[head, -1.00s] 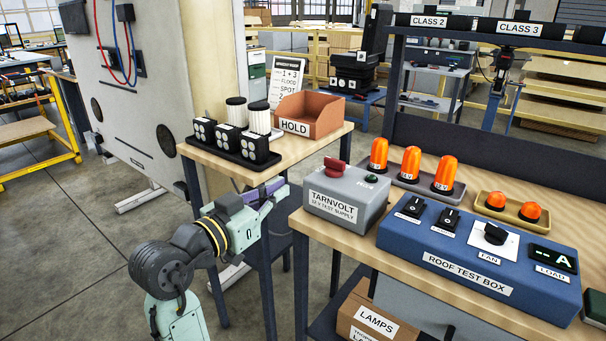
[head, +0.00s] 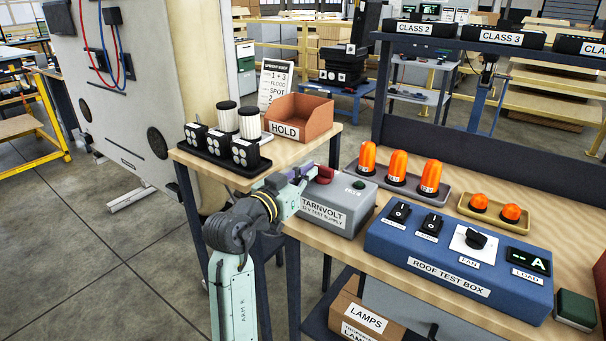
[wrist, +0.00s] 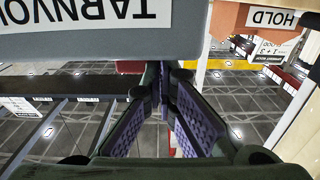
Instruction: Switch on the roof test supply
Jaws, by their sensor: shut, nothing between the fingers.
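The grey TARNVOLT 12 V test supply (head: 345,222) stands at the left end of the workbench. Its red knob (head: 324,174) is on top at the left, partly hidden by my gripper, and a dark round part with a green centre (head: 359,184) sits to its right. My gripper (head: 305,176) is shut and empty, at the supply's left side close to the knob. I cannot tell whether it touches the knob. In the wrist view the supply's label (wrist: 100,12) shows upside down, with my purple-padded fingers (wrist: 168,75) at the box's edge.
The blue ROOF TEST BOX (head: 450,280) with switches, a fan dial and a display reading "-- A" stands on the right. Orange beacons (head: 397,168) sit in a tray behind the supply. A side table carries the HOLD bin (head: 300,115) and a black tray (head: 215,165) of lamps.

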